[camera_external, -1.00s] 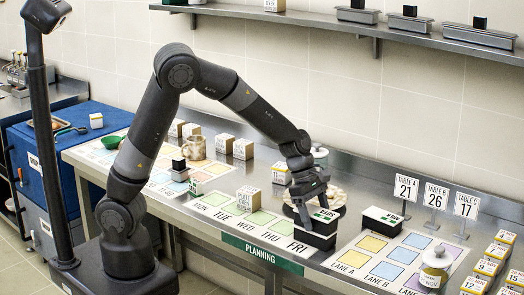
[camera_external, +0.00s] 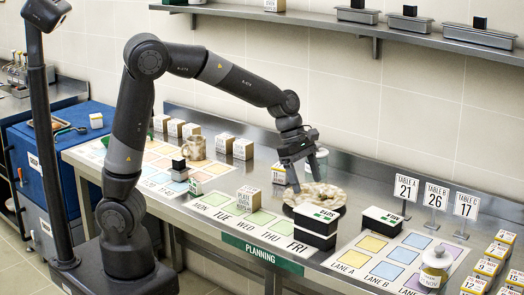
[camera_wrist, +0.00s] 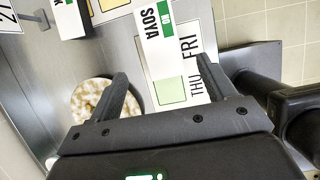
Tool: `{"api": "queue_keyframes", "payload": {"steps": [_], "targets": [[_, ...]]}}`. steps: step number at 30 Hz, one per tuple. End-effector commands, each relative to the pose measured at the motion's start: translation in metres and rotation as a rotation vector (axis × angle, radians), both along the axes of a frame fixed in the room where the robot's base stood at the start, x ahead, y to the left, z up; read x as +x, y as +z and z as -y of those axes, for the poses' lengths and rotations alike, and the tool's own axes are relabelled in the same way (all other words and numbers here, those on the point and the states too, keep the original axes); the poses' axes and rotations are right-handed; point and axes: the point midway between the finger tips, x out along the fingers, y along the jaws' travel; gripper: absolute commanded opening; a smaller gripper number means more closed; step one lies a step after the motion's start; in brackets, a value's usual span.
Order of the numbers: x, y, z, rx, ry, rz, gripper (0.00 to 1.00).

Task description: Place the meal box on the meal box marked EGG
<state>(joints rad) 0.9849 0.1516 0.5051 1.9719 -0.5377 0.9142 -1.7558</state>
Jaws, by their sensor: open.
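Two black meal boxes with white lids appear stacked at the FRI end of the planning strip. The upper meal box (camera_external: 316,213) has a green tag, and the wrist view shows its lid marked SOYA (camera_wrist: 153,45). Below it, a lower meal box (camera_external: 315,241) shows only its dark front and a white edge. I cannot read EGG on it. Another meal box (camera_external: 382,221) lies to the right, and its lid corner shows in the wrist view (camera_wrist: 70,18). My gripper (camera_external: 304,179) is open and empty, above and behind the stack, apart from it.
A round dish of pale food (camera_external: 318,195) sits just behind the stack. Table signs (camera_external: 405,189) stand behind the mat. The coloured lane squares are mostly bare.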

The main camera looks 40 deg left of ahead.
Motion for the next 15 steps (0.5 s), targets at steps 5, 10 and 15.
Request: {"api": "queue_keyframes", "payload": {"steps": [5, 10, 15], "targets": [[0.000, 0.011, -0.005, 0.001, 0.000, 0.001, 0.76], [0.000, 0.017, -0.019, -0.005, -0.033, 0.026, 0.76], [-0.008, 0.039, -0.076, -0.008, -0.215, 0.161, 0.76]]}}
